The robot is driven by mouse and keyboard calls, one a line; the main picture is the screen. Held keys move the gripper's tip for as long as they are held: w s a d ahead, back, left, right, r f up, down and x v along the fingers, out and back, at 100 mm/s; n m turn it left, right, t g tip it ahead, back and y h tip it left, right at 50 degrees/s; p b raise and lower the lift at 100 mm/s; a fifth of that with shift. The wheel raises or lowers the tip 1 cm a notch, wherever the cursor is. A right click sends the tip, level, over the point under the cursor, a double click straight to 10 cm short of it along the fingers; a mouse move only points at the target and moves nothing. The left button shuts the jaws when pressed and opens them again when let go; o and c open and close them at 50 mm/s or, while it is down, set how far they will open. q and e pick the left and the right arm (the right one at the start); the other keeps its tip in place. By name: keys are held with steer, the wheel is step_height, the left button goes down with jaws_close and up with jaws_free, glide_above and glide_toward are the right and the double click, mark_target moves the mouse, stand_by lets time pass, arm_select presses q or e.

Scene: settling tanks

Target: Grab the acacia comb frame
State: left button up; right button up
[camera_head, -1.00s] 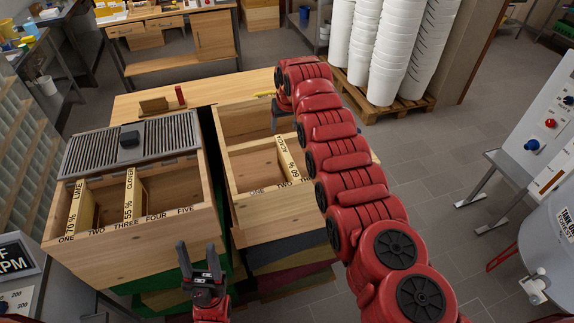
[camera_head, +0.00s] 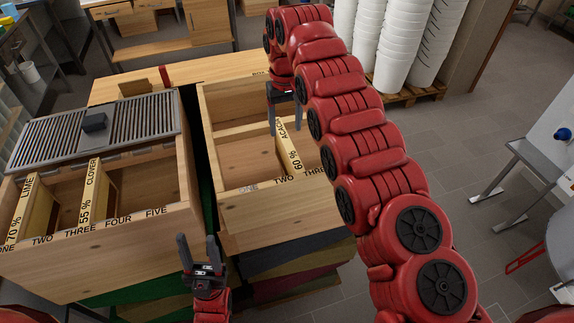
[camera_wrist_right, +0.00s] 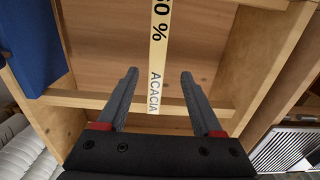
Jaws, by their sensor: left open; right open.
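The acacia comb frame (camera_head: 289,151) stands in the right wooden box (camera_head: 262,213), its top bar marked "60 %" and "ACACIA". In the right wrist view the labelled top bar (camera_wrist_right: 158,60) runs between the two fingers of my right gripper (camera_wrist_right: 158,80). The fingers are open, one on each side of the bar, and do not visibly touch it. In the head view my right gripper (camera_head: 284,108) points down over the far end of the frame, partly hidden by my red arm. My left gripper (camera_head: 199,252) is open and empty in front of the boxes.
The left box (camera_head: 110,250) holds a lime frame (camera_head: 28,220) and a clover frame (camera_head: 97,192), with a slatted grey cover (camera_head: 95,133) behind them. White bucket stacks (camera_head: 385,45) stand on a pallet at the back. The right box has bare room left of the acacia frame.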

mark_target(286, 143)
steer(key=shift+w+f, duration=0.1)
steer(key=shift+f, duration=0.6)
steer(key=shift+d+f+p, duration=0.1)
steer(key=shift+f+p, duration=0.2)
steer(key=shift+f, duration=0.05)
steer(key=f, duration=0.1)
steer(key=f+p, duration=0.1)
steer(key=shift+s+f, duration=0.25)
steer(key=shift+f, duration=0.1)
steer(key=shift+w+f, duration=0.15)
steer(key=shift+f, duration=0.25)
steer(key=shift+f+p, duration=0.15)
steer(key=shift+p, duration=0.3)
step_height(286, 143, down, 4)
steer(key=shift+w+d+f+p, duration=0.1)
steer(key=shift+f+p, duration=0.15)
steer(key=shift+p, duration=1)
steer(key=shift+f, duration=0.2)
jaws_close()
steer(key=shift+w+r, duration=0.1)
